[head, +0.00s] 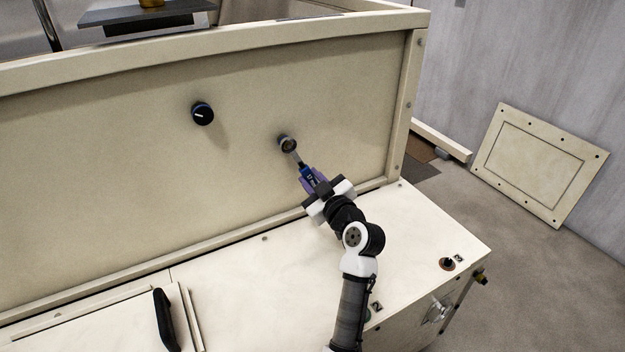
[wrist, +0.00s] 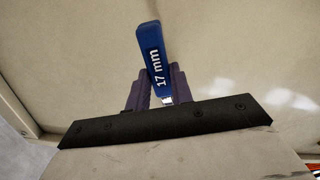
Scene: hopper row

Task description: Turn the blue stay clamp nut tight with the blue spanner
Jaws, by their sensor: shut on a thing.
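My gripper (head: 314,183) is shut on the blue handle of the spanner (head: 307,172), in front of the cream panel. The handle also shows in the wrist view (wrist: 155,50), marked "17 mm", between my purple fingers (wrist: 160,88). In the head view the spanner's grey shank runs up and left from the fingers to a dark round fitting (head: 287,142) on the panel. The spanner's head appears to be at this fitting, which may be the clamp nut. Its colour and exact seating are too small to tell. The wrist view does not show the fitting.
A loose plate (head: 540,165) leans against the right wall.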

